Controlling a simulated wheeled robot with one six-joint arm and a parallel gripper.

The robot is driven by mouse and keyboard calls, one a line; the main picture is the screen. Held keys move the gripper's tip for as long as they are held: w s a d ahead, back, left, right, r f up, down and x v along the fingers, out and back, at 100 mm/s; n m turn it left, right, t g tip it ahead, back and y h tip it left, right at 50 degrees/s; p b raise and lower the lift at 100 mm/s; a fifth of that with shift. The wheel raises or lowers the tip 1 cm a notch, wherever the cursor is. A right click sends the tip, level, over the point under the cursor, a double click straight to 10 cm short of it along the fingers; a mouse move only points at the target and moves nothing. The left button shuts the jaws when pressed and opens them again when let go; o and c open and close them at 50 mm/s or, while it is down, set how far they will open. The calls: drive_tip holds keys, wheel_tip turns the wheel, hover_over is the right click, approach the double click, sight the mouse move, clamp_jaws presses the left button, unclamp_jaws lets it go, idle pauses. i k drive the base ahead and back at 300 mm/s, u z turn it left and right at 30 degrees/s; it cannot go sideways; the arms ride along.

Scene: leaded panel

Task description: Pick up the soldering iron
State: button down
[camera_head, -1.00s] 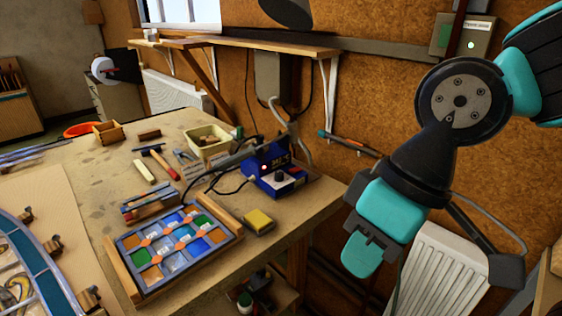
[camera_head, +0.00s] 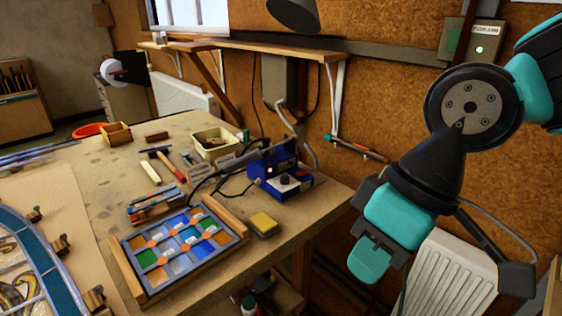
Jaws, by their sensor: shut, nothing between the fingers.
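The blue soldering station (camera_head: 283,181) stands near the right end of the workbench. What looks like the soldering iron (camera_head: 240,158), a dark slim handle, slants beside and behind the station's left side, with a dark cord looping nearby. Its tip and exact resting place are hard to make out. My gripper (camera_head: 369,262) hangs to the right of the bench, off its edge, pointing down. Its teal fingers are shut and empty, well apart from the iron.
A tray of coloured glass (camera_head: 148,258) and a yellow sponge (camera_head: 264,224) lie in front of the station. A cream bin (camera_head: 214,145) stands behind. A wooden shelf (camera_head: 260,50) overhangs the bench's back. A white radiator (camera_head: 452,275) stands behind my gripper.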

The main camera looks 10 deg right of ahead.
sight(238, 163)
drive_tip(key=u, duration=0.55)
drive_tip(key=k, duration=0.6)
drive_tip(key=u, duration=0.95)
drive_tip(key=i, duration=1.1)
drive_tip(key=z, duration=0.6)
drive_tip(key=i, duration=0.3)
drive_tip(key=z, duration=1.35)
drive_tip(key=i, duration=0.3)
drive_tip(key=z, duration=0.1)
